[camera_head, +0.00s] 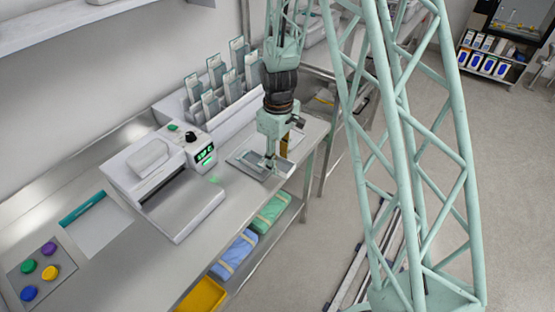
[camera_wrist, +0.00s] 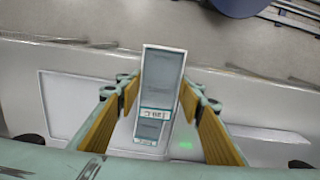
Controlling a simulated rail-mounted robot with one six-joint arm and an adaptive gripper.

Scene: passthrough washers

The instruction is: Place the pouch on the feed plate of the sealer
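The pouch (camera_wrist: 162,85) is a pale, narrow rectangle with a grey-blue face and a printed label near its lower end. In the wrist view it lies between the two yellow-padded fingers of my gripper (camera_wrist: 160,97), a fingertip at each long edge, and it overlaps the bench edge and floor. My gripper (camera_head: 270,160) is shut on it, low over a shallow grey tray (camera_head: 235,163) on the bench; the pouch is hard to make out there. The white sealer (camera_head: 152,160) stands to the left, with a green display. Its metal feed plate (camera_head: 185,208) is bare.
A panel with coloured caps (camera_head: 50,272) and a pale sheet with a teal strip (camera_head: 84,208) lie at the left. Blue and green packs and a yellow bin (camera_head: 203,297) are below the bench.

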